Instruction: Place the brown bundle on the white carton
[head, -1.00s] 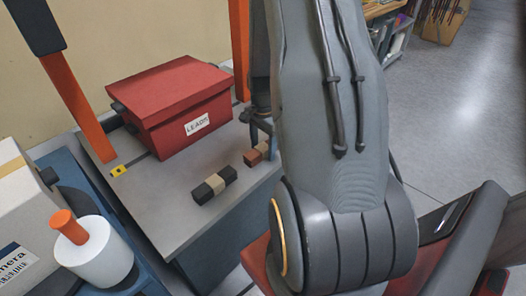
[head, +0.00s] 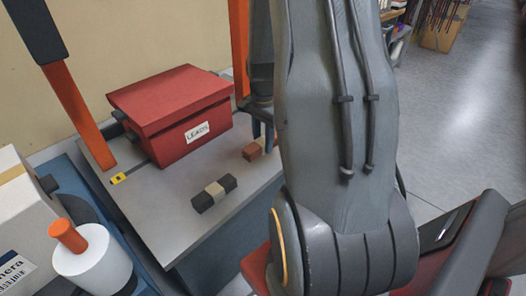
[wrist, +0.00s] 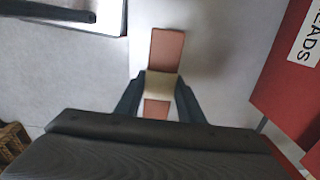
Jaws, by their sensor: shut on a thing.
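The brown bundle (head: 252,151) is a reddish-brown block with a beige band, partly hidden behind my arm in the head view. In the wrist view the bundle (wrist: 167,48) lies between the dark fingers of my gripper (wrist: 158,87), which is shut on its beige band. In the head view my gripper (head: 263,128) points down at the right side of the grey top. The white carton (head: 22,218) stands at the left edge, cut off by the frame, with a printed label on its side.
A red lidded box (head: 180,125) marked LEADS stands on the grey top (head: 160,210). A black bundle (head: 214,194) with a beige band lies in front of it. A white spool (head: 95,265) with an orange knob stands beside the carton. An orange post (head: 75,110) rises at left.

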